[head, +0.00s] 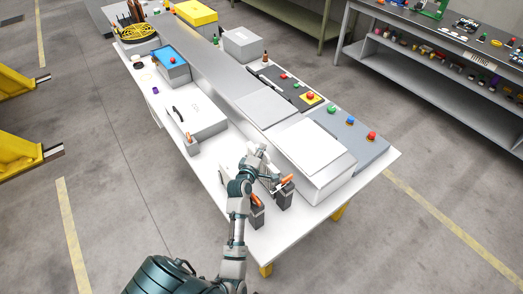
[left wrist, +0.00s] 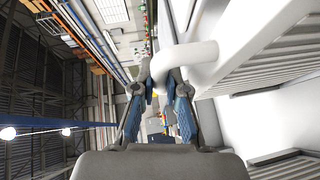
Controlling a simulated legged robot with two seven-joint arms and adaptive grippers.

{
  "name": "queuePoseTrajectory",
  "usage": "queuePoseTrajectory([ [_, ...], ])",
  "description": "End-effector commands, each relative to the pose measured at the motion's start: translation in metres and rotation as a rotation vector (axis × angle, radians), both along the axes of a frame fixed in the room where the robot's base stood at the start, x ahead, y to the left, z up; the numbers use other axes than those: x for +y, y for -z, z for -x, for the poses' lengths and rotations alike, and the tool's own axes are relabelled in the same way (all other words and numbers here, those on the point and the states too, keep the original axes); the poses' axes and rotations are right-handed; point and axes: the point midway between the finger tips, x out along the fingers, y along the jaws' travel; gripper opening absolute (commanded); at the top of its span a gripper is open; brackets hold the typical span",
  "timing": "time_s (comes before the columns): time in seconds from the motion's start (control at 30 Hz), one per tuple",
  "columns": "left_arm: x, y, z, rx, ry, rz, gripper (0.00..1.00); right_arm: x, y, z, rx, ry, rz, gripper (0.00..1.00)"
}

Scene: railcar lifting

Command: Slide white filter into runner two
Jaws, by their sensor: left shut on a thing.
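My left gripper (head: 262,160) reaches over the near part of the white table, beside a large white box (head: 308,150). In the left wrist view its blue-padded fingers (left wrist: 163,88) are shut on a white curved handle (left wrist: 200,55). The handle joins a white body with ribbed sides (left wrist: 270,60), which I take to be the white filter. In the head view my arm hides most of what the gripper holds. I cannot make out runner two. My right gripper is not in view.
Two dark blocks with orange tops (head: 257,212) stand close to my left arm. A grey button panel (head: 352,138) lies right of the white box. A flat white case (head: 193,118) and blue-topped box (head: 172,66) stand farther up the table. The near table corner is bare.

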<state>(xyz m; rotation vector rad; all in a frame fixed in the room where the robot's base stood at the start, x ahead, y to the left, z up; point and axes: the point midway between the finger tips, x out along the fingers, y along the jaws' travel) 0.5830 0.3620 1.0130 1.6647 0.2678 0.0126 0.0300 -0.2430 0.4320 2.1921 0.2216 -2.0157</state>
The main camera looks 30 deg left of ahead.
Motion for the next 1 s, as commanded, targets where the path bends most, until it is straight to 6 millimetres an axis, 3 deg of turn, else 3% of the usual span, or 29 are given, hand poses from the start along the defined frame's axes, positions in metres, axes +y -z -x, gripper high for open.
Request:
queuePoseTrajectory([
  [0.17, 0.000, 0.004, 0.000, -0.001, 0.000, 0.000, 0.00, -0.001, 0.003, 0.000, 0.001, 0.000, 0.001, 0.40],
  [0.2, 0.000, 0.004, 0.000, -0.001, 0.000, 0.000, 0.20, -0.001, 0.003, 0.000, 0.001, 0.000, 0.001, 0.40],
  [0.3, 0.000, 0.003, 0.000, -0.001, 0.000, 0.000, 0.42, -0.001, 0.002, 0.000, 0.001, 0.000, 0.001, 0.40],
  [0.67, -0.001, 0.004, 0.005, 0.000, 0.000, 0.000, 0.42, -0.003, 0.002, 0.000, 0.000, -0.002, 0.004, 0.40],
  [0.77, -0.003, 0.003, 0.018, 0.001, 0.000, 0.000, 0.42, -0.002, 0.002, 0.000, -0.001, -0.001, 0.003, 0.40],
  [1.0, -0.013, -0.005, 0.071, 0.002, 0.000, 0.001, 0.42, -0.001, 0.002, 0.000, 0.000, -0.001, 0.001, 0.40],
])
